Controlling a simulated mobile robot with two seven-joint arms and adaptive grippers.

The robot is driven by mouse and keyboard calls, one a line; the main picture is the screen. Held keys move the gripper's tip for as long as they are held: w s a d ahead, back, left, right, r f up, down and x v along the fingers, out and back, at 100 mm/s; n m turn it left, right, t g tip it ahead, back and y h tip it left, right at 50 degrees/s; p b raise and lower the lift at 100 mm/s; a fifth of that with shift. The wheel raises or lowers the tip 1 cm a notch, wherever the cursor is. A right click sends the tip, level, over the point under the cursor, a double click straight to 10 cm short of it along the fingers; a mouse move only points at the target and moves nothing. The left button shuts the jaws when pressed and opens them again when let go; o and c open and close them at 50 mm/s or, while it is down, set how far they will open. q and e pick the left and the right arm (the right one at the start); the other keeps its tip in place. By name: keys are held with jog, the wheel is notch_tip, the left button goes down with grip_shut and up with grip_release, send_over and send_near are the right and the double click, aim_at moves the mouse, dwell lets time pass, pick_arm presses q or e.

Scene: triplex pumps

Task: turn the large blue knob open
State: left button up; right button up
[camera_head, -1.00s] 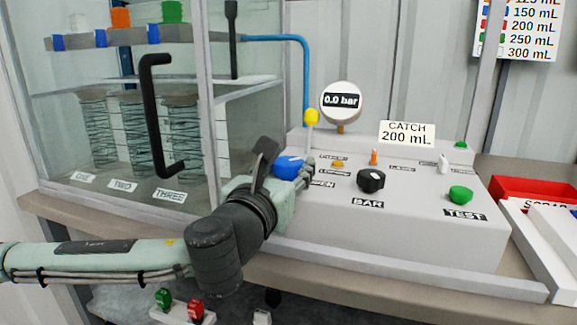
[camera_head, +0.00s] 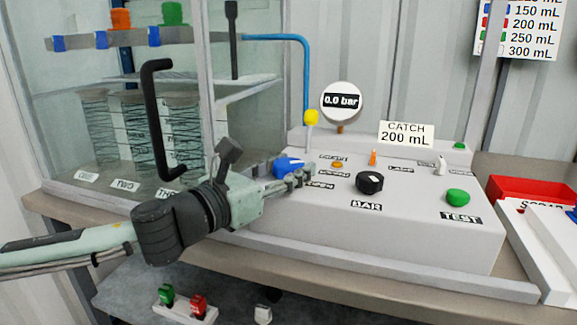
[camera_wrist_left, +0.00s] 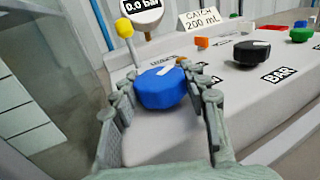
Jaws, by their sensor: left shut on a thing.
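The large blue knob (camera_head: 288,166) sits at the left end of the grey control panel (camera_head: 420,230). In the left wrist view the blue knob (camera_wrist_left: 160,88) lies between my left gripper's two fingers, with its white pointer mark toward the upper right. My left gripper (camera_head: 292,176) is shut on the knob; it also shows in the left wrist view (camera_wrist_left: 160,100). The fingers partly hide the knob and its label in the head view. My right gripper is not in view.
A black BAR knob (camera_head: 370,182) and a green TEST button (camera_head: 458,197) are to the right. A yellow-tipped lever (camera_head: 311,118) and a gauge reading 0.0 bar (camera_head: 341,101) stand behind. A glass cabinet with a black handle (camera_head: 158,120) is at left.

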aim_at(288, 163)
pick_arm(q)
jog(key=o, duration=1.2)
jog(key=shift+r, duration=0.15)
notch_tip(288, 163, up, 10)
jog(key=shift+f, duration=0.1)
